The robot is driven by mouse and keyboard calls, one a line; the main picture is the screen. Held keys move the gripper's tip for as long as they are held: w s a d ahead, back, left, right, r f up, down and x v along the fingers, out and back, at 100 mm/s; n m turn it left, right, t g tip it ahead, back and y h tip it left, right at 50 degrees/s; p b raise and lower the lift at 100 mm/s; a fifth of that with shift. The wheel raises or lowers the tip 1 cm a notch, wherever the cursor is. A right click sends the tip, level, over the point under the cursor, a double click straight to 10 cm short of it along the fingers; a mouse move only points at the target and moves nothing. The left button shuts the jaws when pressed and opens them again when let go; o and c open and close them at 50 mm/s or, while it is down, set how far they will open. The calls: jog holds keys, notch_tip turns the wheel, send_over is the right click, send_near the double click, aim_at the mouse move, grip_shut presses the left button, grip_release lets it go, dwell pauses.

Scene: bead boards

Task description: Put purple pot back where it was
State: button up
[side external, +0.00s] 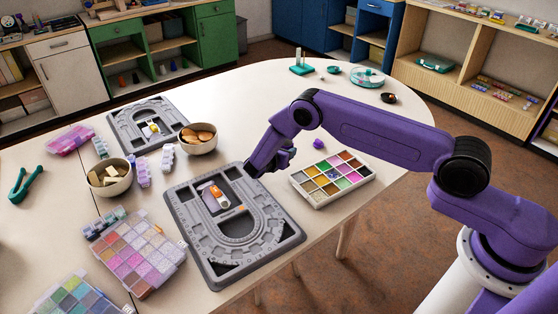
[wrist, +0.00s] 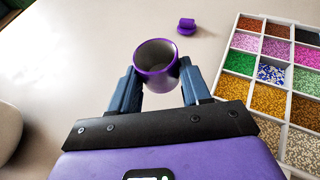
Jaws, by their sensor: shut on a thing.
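The purple pot (wrist: 153,80) sits between my two blue-grey fingers in the wrist view. It is a small round cup with a purple rim, its open mouth showing a pale grey inside that looks empty. My gripper (wrist: 155,78) is shut on it. I cannot tell whether the pot's base touches the table. In the side view my gripper (side external: 286,157) is low over the table, between the bead board and the bead tray, and the pot is largely hidden there. A small purple piece, perhaps a lid (wrist: 187,26), lies on the table beyond the pot; it also shows in the side view (side external: 318,143).
A sectioned bead tray (side external: 317,199) lies close to the right of my gripper. A grey bead board (side external: 290,236) lies at the front left. Two bowls, one with brown pieces (side external: 198,147), stand further left. The table (side external: 262,110) behind my gripper is clear.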

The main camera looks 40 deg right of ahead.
jog(key=shift+w+f, duration=1.2)
jog(key=shift+f, duration=0.3)
jog(key=shift+w+f, duration=0.1)
jog(key=shift+f, duration=1.25)
jog(key=shift+f, duration=0.2)
jog(key=o, duration=1)
jog(key=shift+o, duration=0.2)
jog(key=shift+a, duration=0.1)
jog(key=v, duration=1.7)
jog(key=shift+s+a+f, duration=0.15)
jog(key=shift+s, duration=0.05)
